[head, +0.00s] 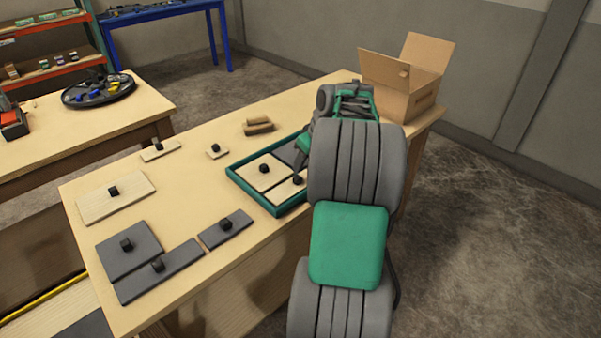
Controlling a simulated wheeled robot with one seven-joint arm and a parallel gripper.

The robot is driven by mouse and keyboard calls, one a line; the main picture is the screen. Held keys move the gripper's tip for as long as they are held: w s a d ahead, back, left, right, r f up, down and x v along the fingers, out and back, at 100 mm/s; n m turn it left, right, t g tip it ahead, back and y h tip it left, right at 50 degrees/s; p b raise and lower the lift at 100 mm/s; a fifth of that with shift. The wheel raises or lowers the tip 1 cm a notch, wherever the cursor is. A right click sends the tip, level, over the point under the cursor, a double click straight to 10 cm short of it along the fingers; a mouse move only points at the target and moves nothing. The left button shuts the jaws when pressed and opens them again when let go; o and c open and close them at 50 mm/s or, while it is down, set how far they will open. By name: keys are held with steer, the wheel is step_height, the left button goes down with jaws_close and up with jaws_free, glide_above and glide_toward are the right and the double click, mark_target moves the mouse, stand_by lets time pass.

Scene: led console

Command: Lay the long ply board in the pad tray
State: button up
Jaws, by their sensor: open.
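The teal-rimmed pad tray (252,192) lies on the table, its right part hidden behind my arm. In it are a squarish ply board (252,174), a ply board (283,193) along the front wall, and a grey pad (290,151) behind. The front board runs out of sight behind my arm, so I cannot tell its full length. A wide ply board (95,205) and a narrow one (152,156) lie on the table at left. My gripper (299,167) is open, low over the tray near the front board's black knob; its fingertips are mostly hidden.
Grey pads (121,259) with knobs lie at the table's front left. A small ply square (212,155) and a brown block (258,127) lie behind the tray. An open cardboard box (398,95) stands at the far right. Bare tabletop (185,195) lies left of the tray.

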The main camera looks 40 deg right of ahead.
steer(key=v, duration=0.4)
steer(key=s+a+g, duration=0.1)
steer(key=s+a, duration=0.1)
steer(key=a, duration=2.3)
steer(key=s+a+f+g, duration=0.1)
steer(key=s+a+f, duration=0.5)
steer(key=s+a, duration=0.5)
steer(key=shift+s, duration=0.6)
steer(key=r+p, duration=0.2)
steer(key=r, duration=0.1)
steer(key=r+p, duration=0.1)
steer(key=p, duration=0.1)
steer(key=shift+w+a+r, duration=0.1)
steer(key=shift+w+r, duration=0.2)
steer(key=shift+r, duration=0.05)
